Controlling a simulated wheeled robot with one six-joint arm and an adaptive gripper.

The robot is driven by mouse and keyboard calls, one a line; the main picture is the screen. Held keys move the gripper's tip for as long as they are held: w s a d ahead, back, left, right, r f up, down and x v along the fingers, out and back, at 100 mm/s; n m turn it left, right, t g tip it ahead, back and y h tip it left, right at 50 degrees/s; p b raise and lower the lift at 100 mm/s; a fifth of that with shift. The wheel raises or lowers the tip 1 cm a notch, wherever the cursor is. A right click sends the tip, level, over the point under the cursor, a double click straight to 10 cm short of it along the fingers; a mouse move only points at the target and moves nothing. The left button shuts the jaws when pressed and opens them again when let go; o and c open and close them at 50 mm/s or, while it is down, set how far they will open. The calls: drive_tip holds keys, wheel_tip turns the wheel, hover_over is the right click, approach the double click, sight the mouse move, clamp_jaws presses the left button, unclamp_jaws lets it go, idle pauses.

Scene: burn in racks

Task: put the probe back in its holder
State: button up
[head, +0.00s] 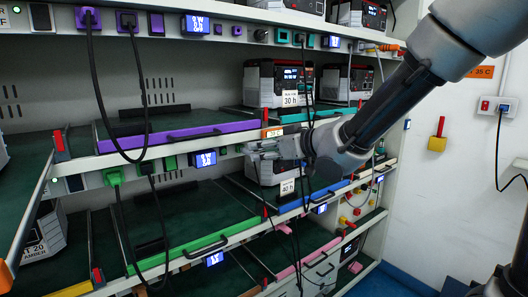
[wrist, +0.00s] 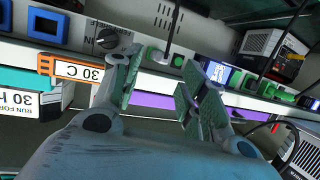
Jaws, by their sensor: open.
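My gripper (head: 262,150) is at the front edge of the middle shelf, beside the orange-framed 30 C tag (head: 272,132). In the wrist view my gripper (wrist: 162,85) has its two greenish finger pads well apart, with nothing held between them. The 30 C tag (wrist: 78,69) lies left of the fingers there. A thin dark cable with a grey end (wrist: 170,48) shows beyond the gap, apart from the pads; I cannot tell whether it is the probe. I cannot make out the probe or its holder for certain in either view.
Black cables (head: 103,95) hang in front of the shelves at left. A red-and-black unit with a 30 H card (head: 272,82) stands above my gripper. A purple-edged tray (head: 180,138) and a green-edged tray (head: 200,246) lie left of it. The white wall (head: 440,180) is at right.

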sight(248, 151)
drive_tip(key=x, duration=0.7)
drive_tip(key=shift+d+f, duration=0.1)
clamp_jaws()
